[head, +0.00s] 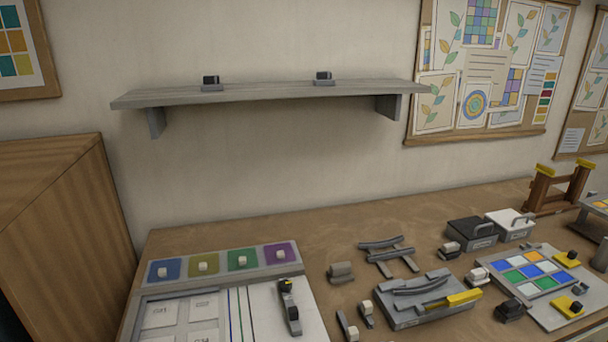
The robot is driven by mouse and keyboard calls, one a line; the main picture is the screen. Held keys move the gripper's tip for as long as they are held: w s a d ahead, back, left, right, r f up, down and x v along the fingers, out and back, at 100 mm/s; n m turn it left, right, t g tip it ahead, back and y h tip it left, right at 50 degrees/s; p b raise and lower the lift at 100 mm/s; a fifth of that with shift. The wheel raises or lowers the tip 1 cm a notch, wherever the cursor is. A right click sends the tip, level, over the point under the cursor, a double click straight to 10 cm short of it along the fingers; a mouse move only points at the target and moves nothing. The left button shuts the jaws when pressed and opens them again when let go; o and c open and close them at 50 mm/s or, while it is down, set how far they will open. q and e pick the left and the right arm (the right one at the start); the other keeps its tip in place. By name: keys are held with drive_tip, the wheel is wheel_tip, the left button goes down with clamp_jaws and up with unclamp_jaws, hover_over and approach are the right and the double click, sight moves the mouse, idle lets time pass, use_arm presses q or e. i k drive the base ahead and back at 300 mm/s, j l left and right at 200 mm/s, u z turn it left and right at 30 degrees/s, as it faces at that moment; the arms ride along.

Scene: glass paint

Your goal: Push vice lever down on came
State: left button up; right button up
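A grey block (408,311) stands on the workbench at the lower right of the middle and looks like the vice. A yellow-handled lever (452,300) lies low along its right front side. A curved grey strip (420,286), possibly the came, lies on top of the block behind the lever. I cannot tell whether the lever touches the strip. Neither of my grippers is in view.
The workbench (330,220) is bare at its back middle. A panel of coloured glass squares (531,272) lies at the right, near a black box (470,232) and a white box (510,224). A tray of coloured pads (222,263) lies at the left. A wall shelf (270,94) hangs above.

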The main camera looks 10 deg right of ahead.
sight(457, 299)
drive_tip(key=z, duration=1.35)
